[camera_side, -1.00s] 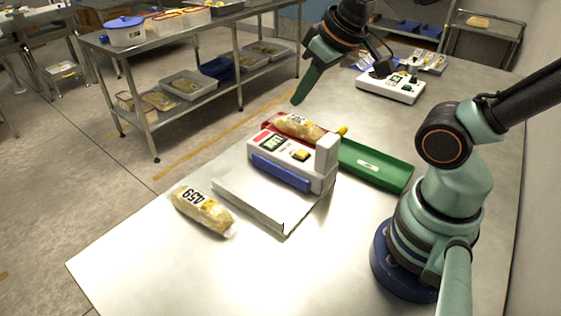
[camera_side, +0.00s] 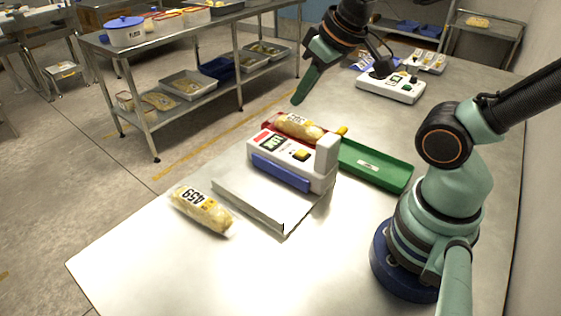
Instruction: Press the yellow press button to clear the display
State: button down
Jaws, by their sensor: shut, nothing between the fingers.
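The yellow press button (camera_side: 301,155) sits on top of the white weigher housing (camera_side: 284,152), right of its small display (camera_side: 272,143). The display shows dark characters too small to read surely. My gripper (camera_side: 297,101) is shut and empty. It hangs in the air, above and behind the housing in the picture, pointing down and left, and touches nothing. The button is in plain view and clear of the gripper.
A bagged loaf marked 459 (camera_side: 203,209) lies at the table's front left, beside the steel plate (camera_side: 258,203). Another bagged item (camera_side: 299,126) lies on a red tray behind the housing. A green tray (camera_side: 374,166) is to the right. A white power strip (camera_side: 391,86) stands farther back.

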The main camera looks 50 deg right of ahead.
jog(key=n+g+y, duration=0.1)
jog(key=n+g, duration=0.4)
jog(key=g, duration=0.8)
send_over(298, 151)
notch_tip(298, 151, down, 6)
jog(key=shift+d+f, duration=0.15)
jog(key=shift+f, duration=0.1)
jog(key=shift+f, duration=4.45)
jog(key=shift+f, duration=0.1)
jog(key=shift+f, duration=0.3)
